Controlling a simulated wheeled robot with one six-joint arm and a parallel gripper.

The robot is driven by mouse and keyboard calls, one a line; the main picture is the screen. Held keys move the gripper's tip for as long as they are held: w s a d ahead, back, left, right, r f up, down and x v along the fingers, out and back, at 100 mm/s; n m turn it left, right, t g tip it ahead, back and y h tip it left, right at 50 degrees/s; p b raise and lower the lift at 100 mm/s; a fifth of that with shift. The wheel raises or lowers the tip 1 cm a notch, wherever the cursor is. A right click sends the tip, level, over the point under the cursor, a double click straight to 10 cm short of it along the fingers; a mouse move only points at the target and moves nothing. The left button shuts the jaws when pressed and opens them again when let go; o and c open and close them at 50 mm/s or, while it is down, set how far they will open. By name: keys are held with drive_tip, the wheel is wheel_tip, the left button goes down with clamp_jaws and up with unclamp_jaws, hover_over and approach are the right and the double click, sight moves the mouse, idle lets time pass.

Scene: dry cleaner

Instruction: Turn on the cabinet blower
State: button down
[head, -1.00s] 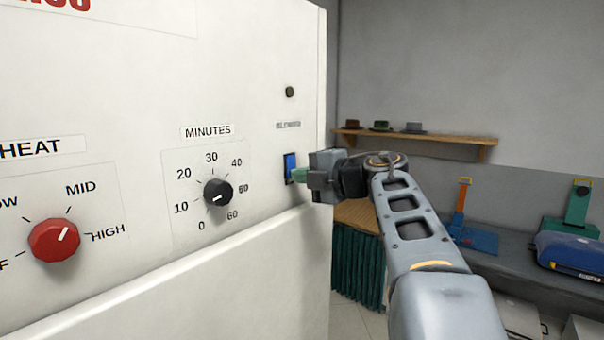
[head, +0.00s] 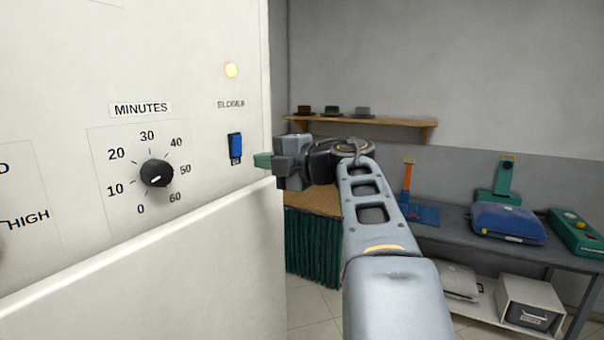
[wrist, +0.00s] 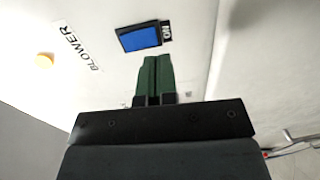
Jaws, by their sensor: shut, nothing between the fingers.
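The white cabinet (head: 60,60) fills the left of the head view. In the wrist view the blue switch (wrist: 138,38) lies just beyond the fingertips and the lamp (wrist: 44,60) is at upper left. My gripper (head: 262,160) has green fingers, shut and empty, to the right of the switch and apart from it. The closed fingers also show in the wrist view (wrist: 157,75).
The minutes dial (head: 157,173) is left of the switch. Beyond my arm stand a wall shelf (head: 365,121) with small items and a grey bench (head: 450,235) with a blue case (head: 507,222). A green curtain (head: 313,245) hangs beside the cabinet.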

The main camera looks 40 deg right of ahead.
drive_tip(key=f+b+v, duration=0.1)
drive_tip(key=b+v, duration=0.1)
drive_tip(key=v, duration=0.7)
drive_tip(key=shift+f, duration=0.4)
drive_tip(key=shift+d, duration=0.1)
